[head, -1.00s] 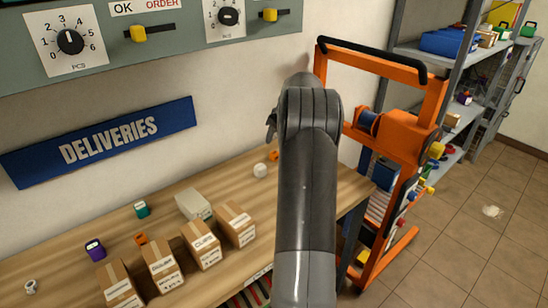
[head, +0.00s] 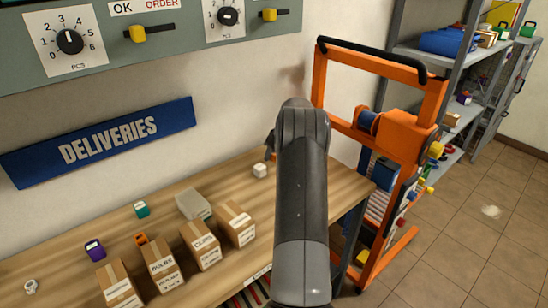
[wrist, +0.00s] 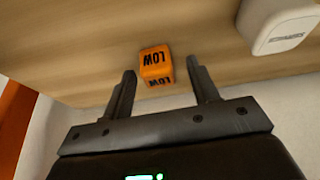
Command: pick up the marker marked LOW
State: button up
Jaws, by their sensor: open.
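The orange marker (wrist: 156,66) shows black LOW lettering on two faces in the wrist view. It rests on the wooden bench, just ahead of and partly between the fingertips. My gripper (wrist: 163,76) is open and empty, with one finger on each side of the marker and a gap on both sides. In the head view my arm hides most of the gripper and nearly all of this marker.
A white block (wrist: 280,22) sits right of the marker in the wrist view. Several cardboard boxes (head: 203,246), a teal item (head: 141,209), a purple item (head: 95,250) and another orange item (head: 141,239) stand farther left on the bench. An orange trolley (head: 400,132) stands right of the bench.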

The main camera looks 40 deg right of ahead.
jog(key=shift+w+f, duration=0.1)
jog(key=shift+f, duration=0.15)
jog(key=c, duration=1)
jog(key=shift+r, duration=0.1)
jog(key=shift+c, duration=0.2)
